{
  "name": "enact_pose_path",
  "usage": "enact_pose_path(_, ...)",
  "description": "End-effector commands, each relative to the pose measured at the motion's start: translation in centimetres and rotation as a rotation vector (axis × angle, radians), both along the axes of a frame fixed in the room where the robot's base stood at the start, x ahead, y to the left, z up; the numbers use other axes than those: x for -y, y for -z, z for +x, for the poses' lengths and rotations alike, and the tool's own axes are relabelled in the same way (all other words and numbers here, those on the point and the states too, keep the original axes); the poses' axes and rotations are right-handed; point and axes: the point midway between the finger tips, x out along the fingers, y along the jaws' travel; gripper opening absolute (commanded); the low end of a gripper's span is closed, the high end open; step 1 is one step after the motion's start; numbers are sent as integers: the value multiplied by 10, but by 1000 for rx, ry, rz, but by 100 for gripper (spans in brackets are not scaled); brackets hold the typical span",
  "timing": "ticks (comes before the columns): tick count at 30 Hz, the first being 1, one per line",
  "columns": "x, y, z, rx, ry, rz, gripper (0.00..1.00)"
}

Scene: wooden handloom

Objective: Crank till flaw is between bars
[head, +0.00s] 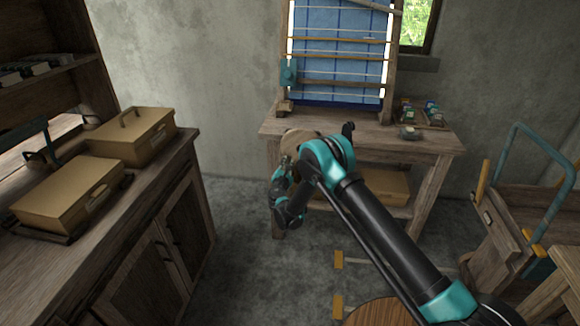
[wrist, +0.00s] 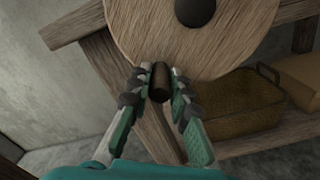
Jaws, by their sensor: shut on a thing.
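The loom's blue cloth (head: 322,72) hangs upright in a wooden frame at the top of the head view. Several thin bars cross it, among them an orange bar (head: 350,40) and a brown bar (head: 345,85). I cannot make out a flaw on the cloth. The round wooden crank wheel (wrist: 225,45) with its dark hub (wrist: 195,9) fills the top of the wrist view. My gripper (wrist: 159,78) is shut on the dark crank handle (wrist: 159,88) below and left of the hub. In the head view my arm partly hides the wheel (head: 298,142).
A teal piece (head: 289,72) sits on the frame's left post. Small items (head: 409,133) lie on the loom's bench. A basket (wrist: 238,108) stands on the lower shelf. A cabinet with tan boxes (head: 135,135) is on the left, a cart (head: 520,200) on the right.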

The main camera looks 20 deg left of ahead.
Motion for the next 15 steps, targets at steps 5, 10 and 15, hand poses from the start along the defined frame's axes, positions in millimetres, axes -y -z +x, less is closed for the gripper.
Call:
enact_pose_path(5, -6, -7, -3, -17, -2, 72, 0)
enact_pose_path(10, -10, -11, -4, -16, -3, 68, 0)
enact_pose_path(15, -11, -14, -4, -15, -3, 66, 0)
